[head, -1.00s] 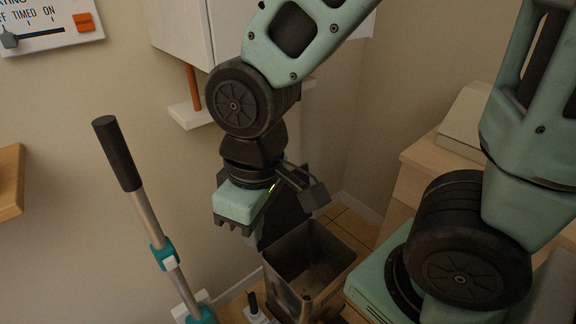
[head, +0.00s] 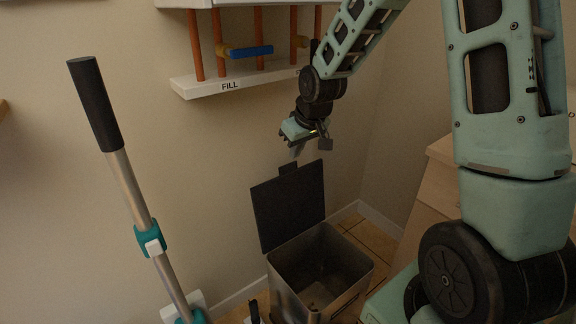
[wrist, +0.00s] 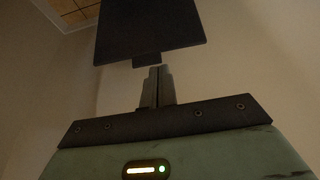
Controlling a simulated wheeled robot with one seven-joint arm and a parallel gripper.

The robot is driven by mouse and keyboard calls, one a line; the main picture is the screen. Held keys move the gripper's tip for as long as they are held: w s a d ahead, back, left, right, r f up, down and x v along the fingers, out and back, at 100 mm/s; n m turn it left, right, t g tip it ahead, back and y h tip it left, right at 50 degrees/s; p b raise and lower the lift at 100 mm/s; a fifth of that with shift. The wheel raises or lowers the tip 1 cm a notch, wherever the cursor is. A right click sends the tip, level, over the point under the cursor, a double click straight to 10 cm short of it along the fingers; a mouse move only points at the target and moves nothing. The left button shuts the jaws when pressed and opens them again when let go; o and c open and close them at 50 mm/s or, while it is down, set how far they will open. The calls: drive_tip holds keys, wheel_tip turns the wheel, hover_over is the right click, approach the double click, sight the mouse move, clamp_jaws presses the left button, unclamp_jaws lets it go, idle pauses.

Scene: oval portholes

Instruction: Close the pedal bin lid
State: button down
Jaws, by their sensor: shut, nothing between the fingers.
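The pedal bin (head: 345,262) is a metallic, square-mouthed bin on the floor, and its inside is visible from above. Its dark flat lid (head: 289,207) stands upright at the back edge, with a small tab on top. My gripper (head: 296,151) is above the lid, apart from it, pointing down with its fingers together and empty. In the wrist view the shut fingers (wrist: 154,73) point toward the dark lid (wrist: 150,28), whose tab lies just past the fingertips.
A wall shelf (head: 240,79) marked FILL, with orange pipes and a blue-handled valve (head: 250,51), is up left of my gripper. A long-handled tool (head: 130,180) stands at the left. A wooden cabinet (head: 432,190) is at the right. Wall is close behind the bin.

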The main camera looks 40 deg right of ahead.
drive_tip(key=w+d+t, duration=0.1)
drive_tip(key=w+d, duration=0.3)
drive_tip(key=w, duration=0.1)
drive_tip(key=b+x, duration=0.1)
drive_tip(key=x, duration=0.9)
drive_tip(key=shift+w+d+f+b, duration=0.15)
drive_tip(key=shift+w+f+b, duration=0.05)
drive_tip(key=shift+f+b, duration=0.1)
